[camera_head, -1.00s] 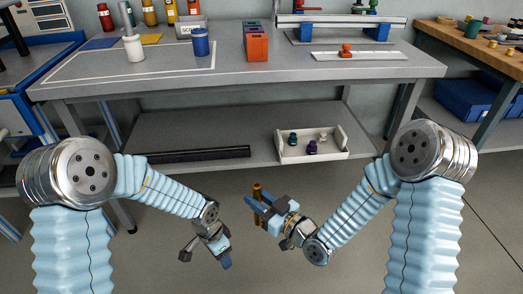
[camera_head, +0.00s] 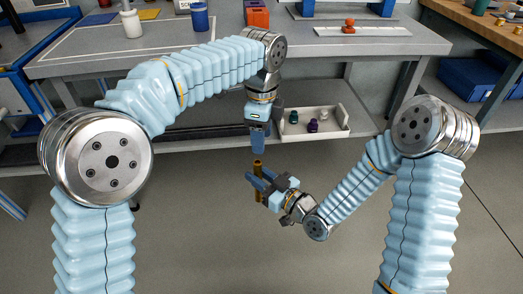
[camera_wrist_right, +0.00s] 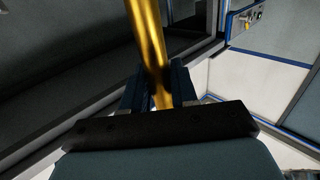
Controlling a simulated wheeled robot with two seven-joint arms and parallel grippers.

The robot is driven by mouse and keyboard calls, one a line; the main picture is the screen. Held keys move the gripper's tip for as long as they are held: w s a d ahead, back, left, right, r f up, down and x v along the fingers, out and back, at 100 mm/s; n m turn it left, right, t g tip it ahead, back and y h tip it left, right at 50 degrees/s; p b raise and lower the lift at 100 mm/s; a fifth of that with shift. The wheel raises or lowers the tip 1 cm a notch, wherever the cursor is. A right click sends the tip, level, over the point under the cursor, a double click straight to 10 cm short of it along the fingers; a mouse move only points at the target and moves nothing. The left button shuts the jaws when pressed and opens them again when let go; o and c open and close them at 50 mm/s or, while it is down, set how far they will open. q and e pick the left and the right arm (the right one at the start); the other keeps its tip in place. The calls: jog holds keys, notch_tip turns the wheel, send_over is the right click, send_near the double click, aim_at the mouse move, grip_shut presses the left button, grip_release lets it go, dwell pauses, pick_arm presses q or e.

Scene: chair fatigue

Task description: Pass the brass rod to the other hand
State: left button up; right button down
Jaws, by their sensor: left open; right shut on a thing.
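The brass rod (camera_head: 258,165) stands roughly upright in my right gripper (camera_head: 257,183), which is shut on it in front of the workbench. A short part of the rod shows above the blue fingers and a part shows below them. In the right wrist view the rod (camera_wrist_right: 149,45) runs up from between the fingers (camera_wrist_right: 155,85). My left gripper (camera_head: 258,145) points down just above the rod's top end. It is open and empty, its fingers seen nearly edge-on. Whether its fingertips touch the rod I cannot tell.
The grey workbench (camera_head: 110,62) stands behind, with a blue container (camera_head: 199,17) and an orange box (camera_head: 257,14) on it. A white tray (camera_head: 336,131) with small dark and pale pieces sits on its lower shelf. The floor around the grippers is clear.

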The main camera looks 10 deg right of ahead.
pick_arm(q)
notch_tip(320, 180, down, 9)
dwell(0.3)
jog(key=shift+w, duration=0.1)
grip_shut()
pick_arm(e)
jog(key=shift+a, duration=0.1)
jog(key=c, duration=0.8)
grip_release()
